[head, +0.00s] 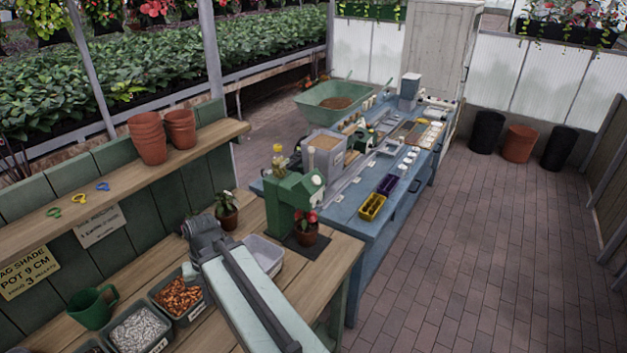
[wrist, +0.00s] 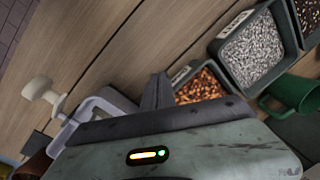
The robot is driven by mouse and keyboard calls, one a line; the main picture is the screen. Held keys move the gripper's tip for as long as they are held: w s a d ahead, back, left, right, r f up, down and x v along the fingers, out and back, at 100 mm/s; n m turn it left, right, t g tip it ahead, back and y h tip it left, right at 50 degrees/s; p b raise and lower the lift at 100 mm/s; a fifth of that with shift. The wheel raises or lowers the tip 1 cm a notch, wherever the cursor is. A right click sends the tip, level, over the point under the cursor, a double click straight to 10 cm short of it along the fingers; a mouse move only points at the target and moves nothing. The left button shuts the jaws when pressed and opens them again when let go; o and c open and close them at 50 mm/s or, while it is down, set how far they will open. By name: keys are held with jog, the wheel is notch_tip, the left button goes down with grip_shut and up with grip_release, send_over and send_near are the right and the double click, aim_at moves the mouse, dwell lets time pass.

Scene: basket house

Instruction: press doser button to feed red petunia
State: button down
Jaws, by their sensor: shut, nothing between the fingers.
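The green doser (head: 285,203) stands on the wooden bench, with a yellowish knob (head: 277,149) on top; I cannot make out its button for sure. The red petunia (head: 307,217) is upright in a terracotta pot (head: 305,235) on a dark mat at the doser's front. My gripper (head: 197,228) is above the bench, left of the doser and apart from it. In the wrist view my gripper (wrist: 157,92) is shut and empty. A cream knob-like thing (wrist: 42,90) shows at left there; I cannot tell what it belongs to.
A second potted plant (head: 227,212) stands behind my gripper. A pale tray (head: 263,254), a bin of copper-coloured pellets (head: 178,296), a bin of grey pellets (head: 140,328) and a green mug (head: 93,308) are on the bench. A shelf (head: 110,190) runs along the left.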

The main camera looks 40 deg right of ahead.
aim_at(316, 180)
jog(key=d+r+m+y, duration=0.1)
jog(key=d+m, duration=0.2)
jog(key=w+d+r+m+t+y, duration=0.1)
jog(key=d+m, duration=0.2)
jog(key=w+d+r+m+t+y, duration=0.1)
jog(key=d+m, duration=0.2)
jog(key=shift+w+r+m+y+p, duration=0.25)
jog(key=shift+r+m+y+p, duration=0.05)
jog(key=shift+r+y+p, duration=0.1)
jog(key=d+r+m+t, duration=0.1)
jog(key=d+r+m+y, duration=0.1)
jog(key=d+m, duration=0.1)
jog(key=d+r+m+t, duration=0.1)
jog(key=d+m, duration=0.1)
jog(key=shift+w+d+t, duration=0.25)
jog(key=shift+w+t, duration=0.05)
jog(key=shift+w, duration=0.05)
jog(key=s+d+r+m+t, duration=0.4)
jog(key=d+r+m, duration=0.2)
jog(key=d, duration=0.4)
jog(key=s+d+r+m+t+p, duration=0.1)
jog(key=s+d+r+m+t, duration=0.2)
jog(key=d+r+m, duration=0.4)
jog(key=s+d+r+m+t, duration=0.4)
jog(key=d+m, duration=0.5)
jog(key=d, duration=0.5)
notch_tip(316, 180, up, 3)
jog(key=shift+s+f+m+t+h, duration=0.15)
jog(key=shift+s+m+t+h, duration=0.2)
jog(key=shift+t, duration=0.45)
